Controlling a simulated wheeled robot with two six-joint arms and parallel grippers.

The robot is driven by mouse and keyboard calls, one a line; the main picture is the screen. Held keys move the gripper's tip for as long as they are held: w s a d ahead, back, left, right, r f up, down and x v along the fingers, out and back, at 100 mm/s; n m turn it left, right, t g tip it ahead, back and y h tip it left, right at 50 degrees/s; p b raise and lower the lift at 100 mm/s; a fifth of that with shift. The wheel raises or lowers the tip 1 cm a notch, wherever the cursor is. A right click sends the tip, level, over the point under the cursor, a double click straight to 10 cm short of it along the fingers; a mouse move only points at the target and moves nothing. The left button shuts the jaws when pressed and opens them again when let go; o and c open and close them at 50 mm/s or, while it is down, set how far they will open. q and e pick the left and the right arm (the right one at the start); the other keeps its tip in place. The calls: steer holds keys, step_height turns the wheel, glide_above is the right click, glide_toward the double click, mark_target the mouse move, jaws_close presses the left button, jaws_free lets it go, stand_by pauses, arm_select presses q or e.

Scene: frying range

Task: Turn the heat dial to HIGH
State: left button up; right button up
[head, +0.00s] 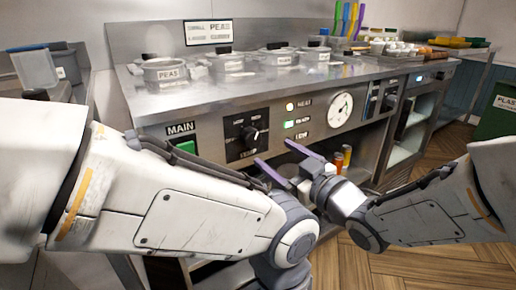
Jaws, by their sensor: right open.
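The heat dial (250,136) is a black knob on a black square plate on the range's front panel. Small white labels surround it, too small to read surely, and I cannot tell its setting. My right gripper (273,153) is open and empty, its two purple fingers pointing toward the panel just below and right of the dial. It looks apart from the knob. My left arm crosses the lower left, and its gripper does not show.
A green MAIN switch (186,147) is left of the dial. Indicator lights (290,106) and a round gauge (340,109) are to its right. Labelled pots (165,72) stand on the steel counter (215,93). Orange and red bottles (342,158) stand below the panel.

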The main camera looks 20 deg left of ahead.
mark_target(254, 139)
steer(key=b+x, duration=0.1)
steer(key=x, duration=0.7)
steer(key=shift+w+a, duration=0.15)
steer(key=shift+a, duration=0.05)
steer(key=c, duration=1.4)
